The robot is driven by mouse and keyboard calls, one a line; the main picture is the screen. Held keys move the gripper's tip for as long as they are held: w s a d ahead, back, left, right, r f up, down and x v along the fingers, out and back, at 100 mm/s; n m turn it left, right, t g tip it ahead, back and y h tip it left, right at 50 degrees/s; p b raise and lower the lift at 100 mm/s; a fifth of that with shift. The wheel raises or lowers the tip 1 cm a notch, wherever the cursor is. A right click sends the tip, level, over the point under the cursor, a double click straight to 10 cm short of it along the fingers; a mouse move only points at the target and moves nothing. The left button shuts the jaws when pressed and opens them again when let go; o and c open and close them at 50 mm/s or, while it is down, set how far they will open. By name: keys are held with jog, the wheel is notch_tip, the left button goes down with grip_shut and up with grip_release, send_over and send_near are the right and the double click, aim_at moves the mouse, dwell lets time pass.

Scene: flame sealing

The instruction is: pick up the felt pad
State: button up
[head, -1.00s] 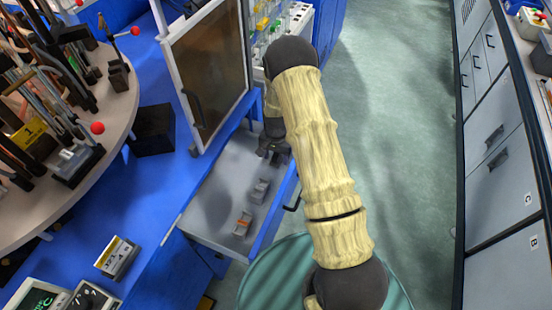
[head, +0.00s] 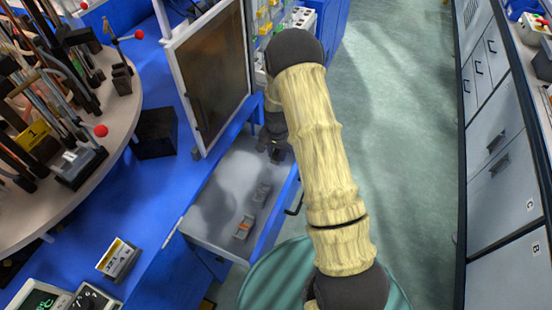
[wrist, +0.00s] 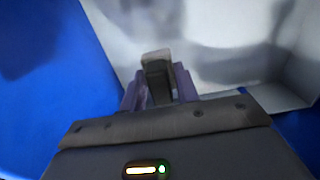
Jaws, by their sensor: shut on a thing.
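My gripper (head: 274,150) is over the far end of the open grey drawer (head: 208,222). The wrist view shows its purple fingers (wrist: 160,88) shut on a small dark grey block with a paler top, which I take to be the felt pad (wrist: 158,75). The pad stands up between the fingers, and its lower part is hidden by them. In the head view the pad is small and dark at the fingertips, hard to make out. It seems held a little above the drawer floor.
A grey piece (head: 262,193) and a grey-and-orange piece (head: 243,228) lie in the drawer. A framed brown glass panel (head: 207,75) stands left of my arm. A round rack of tools (head: 60,150) is at the left on the blue bench (head: 165,225). The floor at right is clear.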

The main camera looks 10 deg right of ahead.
aim_at(278, 151)
jog(key=r, duration=0.6)
jog(key=shift+s+d, duration=0.1)
jog(key=shift+d, duration=0.1)
jog(key=shift+f, duration=0.1)
